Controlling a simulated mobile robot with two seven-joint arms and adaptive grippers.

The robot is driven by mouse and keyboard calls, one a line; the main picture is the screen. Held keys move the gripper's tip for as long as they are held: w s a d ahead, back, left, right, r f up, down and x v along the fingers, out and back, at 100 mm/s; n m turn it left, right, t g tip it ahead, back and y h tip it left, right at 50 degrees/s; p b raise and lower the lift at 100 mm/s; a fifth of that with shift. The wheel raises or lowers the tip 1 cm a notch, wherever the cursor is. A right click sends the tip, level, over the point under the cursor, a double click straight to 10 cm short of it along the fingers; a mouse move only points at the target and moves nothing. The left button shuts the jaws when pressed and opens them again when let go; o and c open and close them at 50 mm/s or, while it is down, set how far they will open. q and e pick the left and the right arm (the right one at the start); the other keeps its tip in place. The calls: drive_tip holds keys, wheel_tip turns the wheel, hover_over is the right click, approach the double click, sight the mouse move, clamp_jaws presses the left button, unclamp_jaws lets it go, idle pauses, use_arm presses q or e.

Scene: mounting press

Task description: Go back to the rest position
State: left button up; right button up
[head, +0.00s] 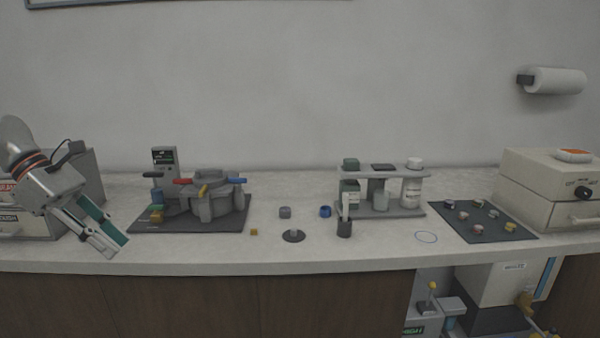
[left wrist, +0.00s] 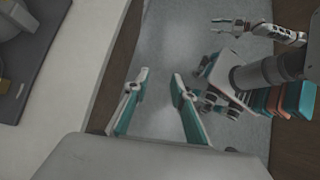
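My left gripper (head: 115,247) hangs at the far left of the head view, pointing down and to the right near the front edge of the counter (head: 310,252). In the left wrist view, its two teal-padded fingers (left wrist: 161,73) stand apart with nothing between them, with the grey floor behind. My right gripper does not show in the head view. What looks like my right gripper (left wrist: 232,24) shows small at the top right of the left wrist view; its opening cannot be judged.
A dark mat with a grey press (head: 211,196) lies right of my left gripper. A drawer unit (head: 90,180) stands behind it. Small parts, a bottle rack (head: 410,211), a mat of small pucks (head: 473,231) and a beige box (head: 545,172) stand farther right.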

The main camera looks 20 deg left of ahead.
use_arm(q)
drive_tip(key=s+d+f+n+t+p, duration=0.1)
drive_tip(key=d+f+n+t+p, duration=0.35)
drive_tip(key=f+n, duration=0.85)
drive_tip(key=s+d+f+n+t+p, duration=0.1)
drive_tip(key=d+f+n+t, duration=0.65)
drive_tip(key=f+n, duration=0.5)
drive_tip(key=s+d+f+n+g+y+p, duration=0.3)
drive_tip(key=s+d+f+n+y, duration=0.2)
drive_tip(key=s+d+f+n, duration=0.8)
drive_tip(key=s+d+n, duration=0.2)
drive_tip(key=d+n, duration=0.1)
drive_tip(key=n, duration=0.3)
drive_tip(key=shift+s+f+g, duration=0.25)
drive_tip(key=shift+f+g, duration=0.05)
use_arm(e)
drive_tip(key=shift+m+g, duration=0.3)
drive_tip(key=s+r, duration=0.2)
drive_tip(key=r, duration=0.1)
drive_tip(key=shift+s+a+r, duration=0.15)
drive_tip(key=shift+s+r, duration=0.1)
drive_tip(key=shift+w+r, duration=0.15)
drive_tip(key=shift+r, duration=0.1)
